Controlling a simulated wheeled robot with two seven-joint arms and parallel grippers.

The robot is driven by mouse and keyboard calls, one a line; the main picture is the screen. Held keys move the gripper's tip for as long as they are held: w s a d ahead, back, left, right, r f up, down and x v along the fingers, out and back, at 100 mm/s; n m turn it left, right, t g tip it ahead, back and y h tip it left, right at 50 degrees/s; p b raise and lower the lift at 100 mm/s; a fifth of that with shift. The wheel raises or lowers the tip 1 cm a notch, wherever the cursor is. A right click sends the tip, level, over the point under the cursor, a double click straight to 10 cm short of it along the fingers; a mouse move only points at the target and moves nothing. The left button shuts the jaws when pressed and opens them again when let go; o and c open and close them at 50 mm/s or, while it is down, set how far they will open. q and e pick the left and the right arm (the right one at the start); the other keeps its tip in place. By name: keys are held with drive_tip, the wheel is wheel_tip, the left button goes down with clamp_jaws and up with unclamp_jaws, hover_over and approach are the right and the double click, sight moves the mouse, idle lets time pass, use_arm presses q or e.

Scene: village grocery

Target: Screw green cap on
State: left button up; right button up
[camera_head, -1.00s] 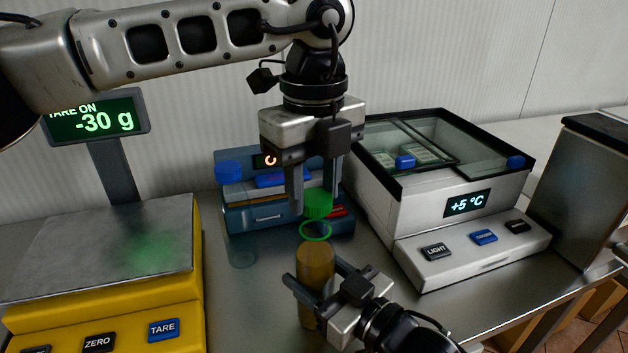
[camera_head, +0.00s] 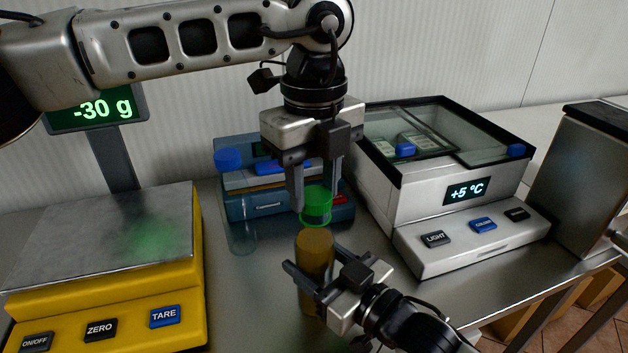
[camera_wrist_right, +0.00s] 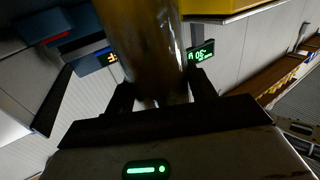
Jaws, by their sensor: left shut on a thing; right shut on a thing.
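The green cap (camera_head: 316,208) is between the fingers of my left gripper (camera_head: 316,196), which is shut on it and points straight down. An amber cylindrical bottle (camera_head: 314,250) stands upright just below the cap. My right gripper (camera_head: 315,266) is shut around the bottle's side from the lower right. A thin green ring shows at the cap's lower edge; I cannot tell whether the cap touches the bottle's mouth. In the right wrist view the bottle (camera_wrist_right: 140,40) rises between the two dark fingers.
A yellow scale (camera_head: 200,270) reading -30 g stands left. A blue device (camera_head: 268,212) is behind the cap, with a clear tube (camera_head: 242,238) before it. A white glass-topped cooler (camera_head: 420,215) is right, a grey box (camera_head: 580,180) beyond. Bare counter lies between scale and bottle.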

use_arm(q)
drive_tip(key=shift+f, duration=0.6)
